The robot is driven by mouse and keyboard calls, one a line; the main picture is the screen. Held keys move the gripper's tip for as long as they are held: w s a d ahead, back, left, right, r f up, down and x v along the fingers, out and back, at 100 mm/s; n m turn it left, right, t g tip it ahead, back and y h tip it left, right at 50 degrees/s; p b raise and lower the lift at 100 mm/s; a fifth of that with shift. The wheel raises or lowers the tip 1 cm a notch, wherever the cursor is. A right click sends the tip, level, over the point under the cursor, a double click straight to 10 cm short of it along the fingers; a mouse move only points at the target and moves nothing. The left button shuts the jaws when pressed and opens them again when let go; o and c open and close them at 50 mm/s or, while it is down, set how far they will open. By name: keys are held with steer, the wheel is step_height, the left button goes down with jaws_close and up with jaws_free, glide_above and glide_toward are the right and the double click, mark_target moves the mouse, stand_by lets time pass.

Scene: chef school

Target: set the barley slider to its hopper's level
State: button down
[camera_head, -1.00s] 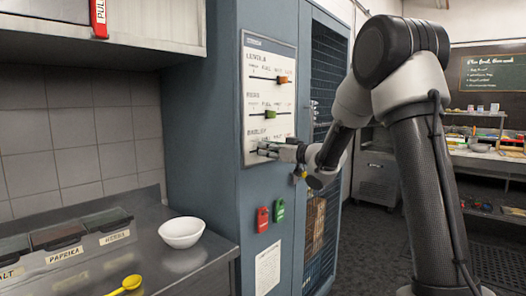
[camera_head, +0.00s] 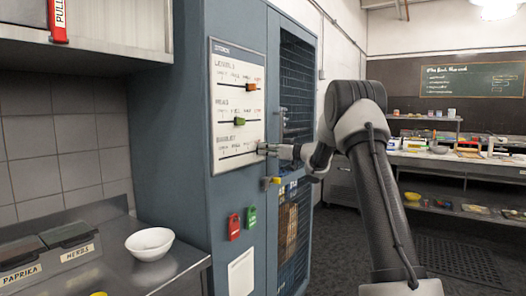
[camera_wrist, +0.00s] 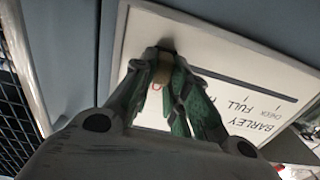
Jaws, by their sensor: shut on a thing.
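A white label board (camera_head: 226,110) on the blue-grey cabinet carries three slider tracks. The top knob is orange (camera_head: 252,87), the middle knob green (camera_head: 239,122). The lowest track is the barley slider (camera_head: 233,157). My gripper (camera_head: 264,149) is at that track's right end. In the wrist view, where the board appears upside down, my gripper is shut on a tan knob (camera_wrist: 162,70) at the track's left end. CHECK and FULL lie toward the other end; a red label by the knob is mostly hidden. The hopper's level cannot be read.
Right of the board is a mesh cabinet door (camera_head: 298,90). A white bowl (camera_head: 150,243) stands on the steel counter at left. Open floor lies right of the cabinet.

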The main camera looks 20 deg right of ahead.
steer(key=shift+d+r, duration=0.15)
steer(key=shift+d, duration=0.1)
steer(key=c, duration=1.4)
jaws_free()
steer(key=shift+w+d, duration=0.1)
steer(key=shift+w, duration=0.05)
steer(key=v, duration=1.2)
